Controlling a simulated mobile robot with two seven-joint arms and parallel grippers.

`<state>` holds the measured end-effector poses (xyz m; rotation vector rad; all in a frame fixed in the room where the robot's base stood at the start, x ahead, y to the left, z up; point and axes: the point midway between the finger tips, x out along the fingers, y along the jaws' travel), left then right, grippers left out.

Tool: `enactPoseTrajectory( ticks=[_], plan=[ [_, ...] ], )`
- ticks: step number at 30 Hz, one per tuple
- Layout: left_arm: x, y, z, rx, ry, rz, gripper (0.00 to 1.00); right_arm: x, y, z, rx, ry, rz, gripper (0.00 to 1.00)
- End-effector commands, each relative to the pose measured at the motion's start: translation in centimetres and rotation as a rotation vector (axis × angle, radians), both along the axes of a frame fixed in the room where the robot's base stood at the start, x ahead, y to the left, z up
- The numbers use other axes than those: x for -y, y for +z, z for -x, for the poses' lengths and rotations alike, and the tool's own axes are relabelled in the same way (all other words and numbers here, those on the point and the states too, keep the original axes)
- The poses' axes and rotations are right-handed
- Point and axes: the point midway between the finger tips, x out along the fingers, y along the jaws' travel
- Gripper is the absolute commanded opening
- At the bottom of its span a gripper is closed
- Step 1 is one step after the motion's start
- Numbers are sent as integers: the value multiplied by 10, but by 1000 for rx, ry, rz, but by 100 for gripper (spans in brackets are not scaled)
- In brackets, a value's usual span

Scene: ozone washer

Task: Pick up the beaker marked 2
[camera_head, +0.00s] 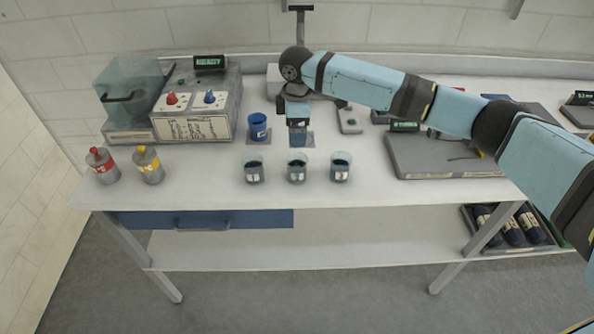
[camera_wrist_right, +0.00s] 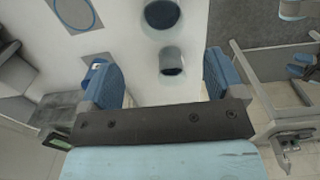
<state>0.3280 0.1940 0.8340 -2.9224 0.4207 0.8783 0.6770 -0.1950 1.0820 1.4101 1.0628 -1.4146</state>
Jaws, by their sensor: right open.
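Three clear beakers with dark contents and white labels stand in a row near the table's front: a left one (camera_head: 254,172), a middle one (camera_head: 297,172) and a right one (camera_head: 340,172). The label marks are too small to read, so I cannot tell which is 2. My right gripper (camera_head: 298,138) hangs fingers down just behind the middle beaker. In the right wrist view its blue fingers (camera_wrist_right: 162,82) are wide apart and empty. One beaker (camera_wrist_right: 171,62) shows between and beyond the fingers, another (camera_wrist_right: 162,14) farther up. My left gripper is not in view.
A blue cup (camera_head: 258,127) stands on a mat left of the gripper. Red-topped (camera_head: 103,166) and yellow-topped (camera_head: 148,166) bottles stand at left, before a grey machine (camera_head: 205,105). A flat grey device (camera_head: 445,158) lies at right. The table (camera_head: 400,193) is clear along its front.

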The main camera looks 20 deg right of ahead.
Motion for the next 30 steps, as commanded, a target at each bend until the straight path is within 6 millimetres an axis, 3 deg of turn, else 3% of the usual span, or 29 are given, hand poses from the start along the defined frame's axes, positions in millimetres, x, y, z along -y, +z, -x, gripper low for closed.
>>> enactPoseTrajectory(
  ticks=[3,9,14,24,30],
  plan=[
    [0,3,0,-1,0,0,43,0,-25,1,-2,-1,0,88],
    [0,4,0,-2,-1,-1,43,0,-55,1,-1,0,-1,88],
    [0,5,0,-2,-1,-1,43,0,-64,1,2,0,-2,88],
    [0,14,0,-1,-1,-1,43,-1,-109,4,0,0,0,88],
    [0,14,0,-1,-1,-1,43,-1,-114,3,2,0,-2,88]
  ],
)
